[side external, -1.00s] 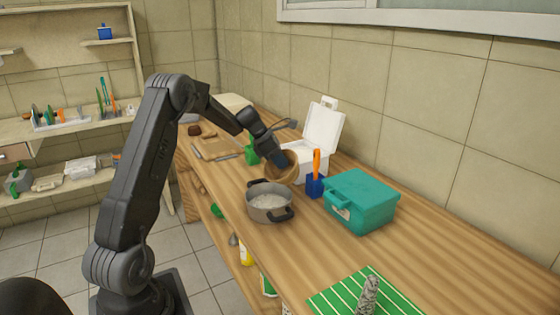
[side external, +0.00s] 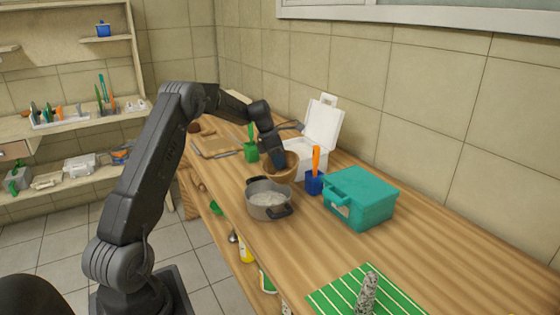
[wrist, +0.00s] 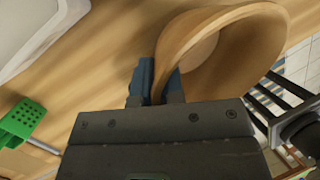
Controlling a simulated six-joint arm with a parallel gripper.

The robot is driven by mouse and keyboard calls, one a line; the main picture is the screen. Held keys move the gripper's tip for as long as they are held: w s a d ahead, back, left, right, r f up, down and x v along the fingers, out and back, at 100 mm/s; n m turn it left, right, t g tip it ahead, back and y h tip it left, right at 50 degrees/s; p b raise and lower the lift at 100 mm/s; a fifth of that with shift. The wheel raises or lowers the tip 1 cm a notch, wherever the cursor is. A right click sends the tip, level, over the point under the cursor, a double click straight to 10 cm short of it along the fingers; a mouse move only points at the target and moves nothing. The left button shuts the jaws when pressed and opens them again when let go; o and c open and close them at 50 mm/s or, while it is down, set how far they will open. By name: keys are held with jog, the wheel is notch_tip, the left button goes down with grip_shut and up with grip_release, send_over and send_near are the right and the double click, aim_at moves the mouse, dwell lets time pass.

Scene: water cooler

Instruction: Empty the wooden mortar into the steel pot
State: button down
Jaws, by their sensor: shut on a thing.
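The wooden mortar (side external: 284,172) is a brown bowl held close behind the steel pot, roughly upright in the side view. My gripper (side external: 277,160) is shut on its wall. In the wrist view, my blue fingertips (wrist: 160,82) pinch the mortar's rim (wrist: 178,50). The visible part of its inside is bare wood, with a paler round bottom. I cannot tell whether the mortar touches the counter. The steel pot (side external: 268,211) stands on the counter with dark handles, and whitish contents (side external: 267,199) show inside it.
A blue holder with an orange handle (side external: 315,182) and a teal box (side external: 360,199) stand right of the mortar. An open white box (side external: 320,128) is behind it, and a green holder (side external: 251,151) is to the left. The front counter has a green striped cloth (side external: 335,296).

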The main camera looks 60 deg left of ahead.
jog(key=shift+s+a+f+n+g, duration=0.15)
jog(key=shift+f+n+g, duration=0.15)
jog(key=shift+g, duration=0.2)
jog(key=shift+r, duration=0.1)
jog(key=shift+d+f+g, duration=0.15)
jog(key=shift+f+g, duration=0.25)
jog(key=shift+g, duration=0.3)
jog(key=shift+d+f+g, duration=0.15)
jog(key=shift+f+g, duration=0.25)
jog(key=shift+g, duration=0.3)
